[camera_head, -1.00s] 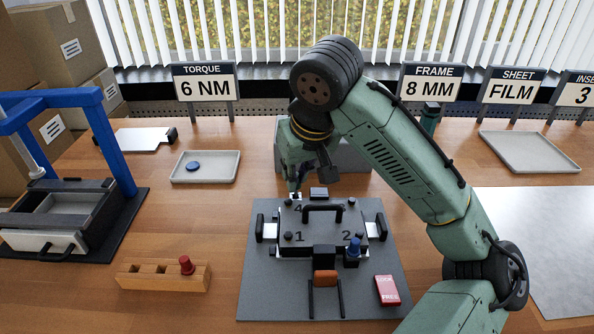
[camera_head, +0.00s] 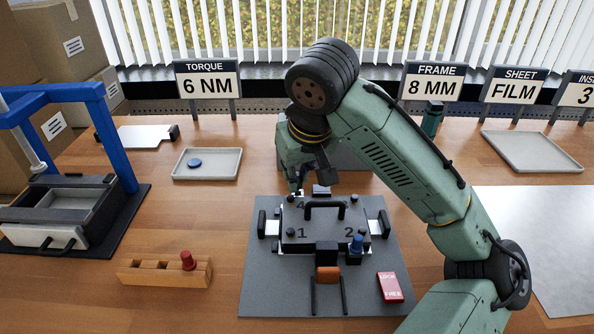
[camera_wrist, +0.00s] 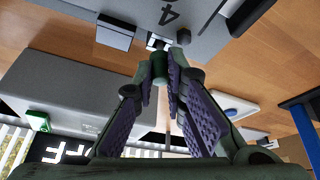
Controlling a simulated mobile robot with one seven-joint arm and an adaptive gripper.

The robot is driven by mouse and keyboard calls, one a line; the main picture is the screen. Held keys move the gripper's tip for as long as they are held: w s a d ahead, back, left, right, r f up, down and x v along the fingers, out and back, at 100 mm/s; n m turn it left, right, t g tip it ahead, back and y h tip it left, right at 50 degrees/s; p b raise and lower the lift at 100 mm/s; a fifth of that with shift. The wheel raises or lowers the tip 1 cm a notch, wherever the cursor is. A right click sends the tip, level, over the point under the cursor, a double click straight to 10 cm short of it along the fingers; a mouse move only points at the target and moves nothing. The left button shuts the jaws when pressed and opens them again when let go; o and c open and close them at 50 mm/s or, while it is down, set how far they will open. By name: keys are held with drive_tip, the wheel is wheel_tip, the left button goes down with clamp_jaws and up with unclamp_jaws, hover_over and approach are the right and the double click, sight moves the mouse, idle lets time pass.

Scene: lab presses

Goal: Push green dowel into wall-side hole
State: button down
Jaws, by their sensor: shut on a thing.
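My gripper (camera_head: 297,192) points down at the back-left corner of the dark fixture plate (camera_head: 325,238), beside the number 4. In the wrist view my gripper (camera_wrist: 168,66) is shut on the green dowel (camera_wrist: 159,68), a short dark green cylinder between the fingertips. Its lower end is at or just over a small pale bracket at the plate's edge; the wall-side hole itself is hidden, so I cannot tell how deep the dowel sits. A blue dowel (camera_head: 356,244) stands upright at the plate's front right, near the number 2.
A wooden block (camera_head: 150,273) at front left holds a red dowel (camera_head: 188,260). The plate has a raised black handle (camera_head: 325,205) near my gripper. A red lock tag (camera_head: 390,287) lies on the grey mat (camera_head: 270,295). A blue-framed press (camera_head: 120,140) stands left.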

drive_tip(key=shift+d+f, duration=0.2)
drive_tip(key=shift+f, duration=0.9)
drive_tip(key=shift+r+p, duration=0.75)
drive_tip(key=shift+p, duration=0.3)
drive_tip(key=shift+r, duration=0.15)
drive_tip(key=shift+w+d+p, duration=0.1)
drive_tip(key=shift+p, duration=0.3)
drive_tip(key=shift+p, duration=0.55)
